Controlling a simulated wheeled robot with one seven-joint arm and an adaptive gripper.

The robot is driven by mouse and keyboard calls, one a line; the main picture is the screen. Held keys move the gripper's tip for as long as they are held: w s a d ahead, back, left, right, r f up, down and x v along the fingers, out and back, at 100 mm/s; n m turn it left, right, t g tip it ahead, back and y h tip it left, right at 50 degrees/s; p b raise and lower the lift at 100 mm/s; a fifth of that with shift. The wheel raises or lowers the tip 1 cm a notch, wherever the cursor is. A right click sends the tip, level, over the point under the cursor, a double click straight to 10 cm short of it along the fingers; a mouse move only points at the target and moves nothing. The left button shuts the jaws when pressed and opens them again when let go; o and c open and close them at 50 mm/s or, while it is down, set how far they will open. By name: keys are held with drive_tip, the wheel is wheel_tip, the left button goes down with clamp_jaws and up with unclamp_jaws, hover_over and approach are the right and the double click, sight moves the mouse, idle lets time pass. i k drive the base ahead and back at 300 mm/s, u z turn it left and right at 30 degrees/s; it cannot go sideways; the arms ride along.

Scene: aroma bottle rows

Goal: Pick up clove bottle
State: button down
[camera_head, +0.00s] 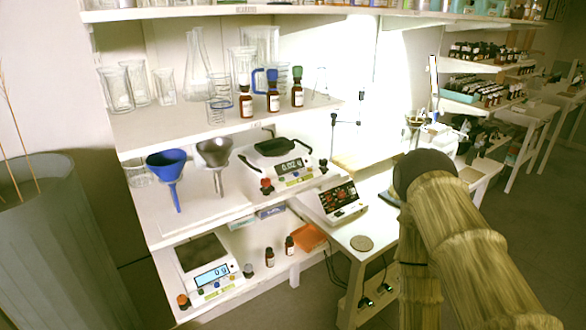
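Two small dark bottles stand on the bottom shelf, one on the left (269,258) and one on the right (289,247). The labels are too small to read, so I cannot tell which bottle is clove. My arm, in a tan ribbed cover, fills the lower right. I cannot see my gripper's fingers.
Glass beakers (118,90) stand near the upper bottles. Two funnels, including a blue funnel (169,175), and a scale (280,165) occupy the middle shelf. Another scale (207,268) sits below. A black-fronted device (340,202) rests on the side table. Racks of bottles (485,92) stand at the far right.

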sight(270, 262)
drive_tip(key=z, duration=0.55)
drive_tip(key=k, duration=1.3)
drive_tip(key=u, duration=0.1)
drive_tip(key=i, duration=0.6)
drive_tip(key=u, duration=0.7)
drive_tip(key=i, duration=1)
drive_tip(key=z, duration=0.3)
